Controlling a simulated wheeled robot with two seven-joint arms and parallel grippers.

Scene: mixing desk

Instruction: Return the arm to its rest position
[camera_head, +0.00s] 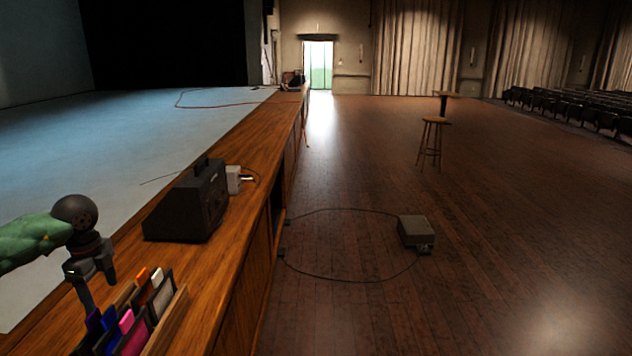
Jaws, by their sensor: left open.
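My left arm comes in from the left edge with a green sleeve-like link and a dark round wrist. My left gripper (92,284) points down over the wooden ledge, just left of a wooden rack (168,318) of colourful upright items. Its jaws are open and I see nothing held between them. Whether a fingertip touches the rack or its items, I cannot tell. My right arm and gripper are not in view.
A black speaker-like box (190,203) stands on the ledge (225,262) beyond the rack, with a small white box (233,180) beside it. A grey box (415,231) with a looping cable lies on the floor. A stool (433,142) stands farther back. Much floor is clear.

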